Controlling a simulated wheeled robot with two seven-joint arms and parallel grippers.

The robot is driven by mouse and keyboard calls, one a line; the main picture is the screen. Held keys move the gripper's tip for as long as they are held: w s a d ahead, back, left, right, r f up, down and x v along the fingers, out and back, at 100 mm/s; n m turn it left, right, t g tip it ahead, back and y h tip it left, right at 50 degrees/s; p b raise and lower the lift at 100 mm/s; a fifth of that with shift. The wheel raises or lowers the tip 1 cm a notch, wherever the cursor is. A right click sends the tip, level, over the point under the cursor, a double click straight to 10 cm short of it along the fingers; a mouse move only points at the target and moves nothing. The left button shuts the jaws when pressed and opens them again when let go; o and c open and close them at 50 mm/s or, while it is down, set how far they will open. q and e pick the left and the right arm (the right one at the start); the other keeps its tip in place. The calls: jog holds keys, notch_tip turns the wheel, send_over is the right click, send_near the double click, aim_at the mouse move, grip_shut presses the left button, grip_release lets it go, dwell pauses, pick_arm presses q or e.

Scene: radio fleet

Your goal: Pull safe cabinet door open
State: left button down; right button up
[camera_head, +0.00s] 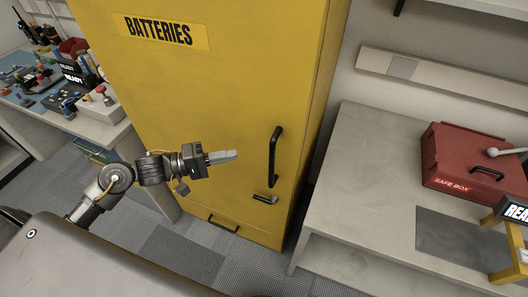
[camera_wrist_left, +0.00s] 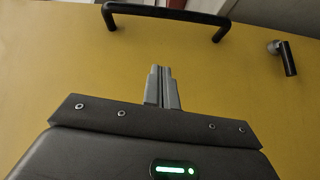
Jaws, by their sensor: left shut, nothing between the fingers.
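The tall yellow safe cabinet (camera_head: 180,80) carries a "BATTERIES" label and fills the middle of the head view. Its door looks shut. A black bar handle (camera_head: 274,157) stands upright near the door's right edge, and it also shows at the top of the left wrist view (camera_wrist_left: 165,12). A small black latch lever (camera_head: 265,199) sits below the bar, and also shows at the right of the wrist view (camera_wrist_left: 288,58). My left gripper (camera_head: 236,155) is shut and empty, in front of the door and left of the bar handle, apart from it. My right gripper is not in view.
A grey table (camera_head: 370,150) stands right of the cabinet with a red safe box (camera_head: 465,160) and a yellow stand (camera_head: 495,225) on it. A cluttered workbench (camera_head: 105,138) stands at the left. A low black handle (camera_head: 223,224) sits at the cabinet's bottom.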

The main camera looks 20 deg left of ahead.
aim_at(264, 152)
pick_arm(q)
jog(key=shift+g+h, duration=0.7)
jog(key=shift+g, duration=0.1)
jog(key=w+d+r, duration=0.1)
jog(key=d, duration=0.2)
jog(key=d+p, duration=0.1)
jog(key=d, duration=0.2)
jog(key=w+d+r+p, duration=0.1)
jog(key=d, duration=0.2)
jog(key=shift+w+d+r, duration=0.3)
jog(key=shift+d+r, duration=0.05)
